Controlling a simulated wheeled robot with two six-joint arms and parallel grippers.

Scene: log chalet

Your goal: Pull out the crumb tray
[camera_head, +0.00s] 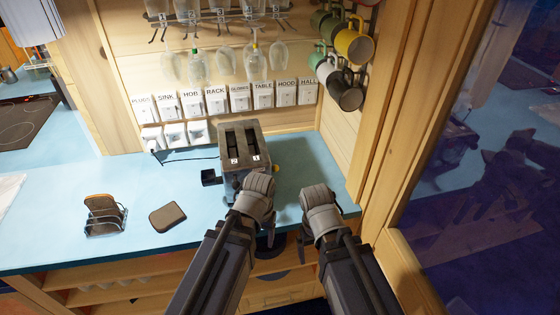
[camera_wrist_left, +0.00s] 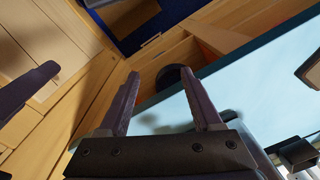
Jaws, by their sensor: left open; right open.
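A grey toaster (camera_head: 231,137) with two slots stands on the blue counter, its near side partly hidden by my left arm. A small black block (camera_head: 209,177) sticks out at its left side; it also seems to show in the left wrist view (camera_wrist_left: 298,152). I cannot make out the crumb tray for certain. My left gripper is in front of the toaster, fingers mostly hidden in the head view; in the left wrist view (camera_wrist_left: 159,75) its fingers are apart with nothing between them. My right gripper (camera_head: 304,236) is right of it, near the counter's front edge, open and empty.
A toast rack (camera_head: 104,222) and a brown bread slice (camera_head: 167,216) lie left on the blue counter (camera_head: 60,205). Labelled switches (camera_head: 215,100) line the back wall, below hanging glasses. Mugs (camera_head: 354,45) hang at the right, beside a wooden post and dark window.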

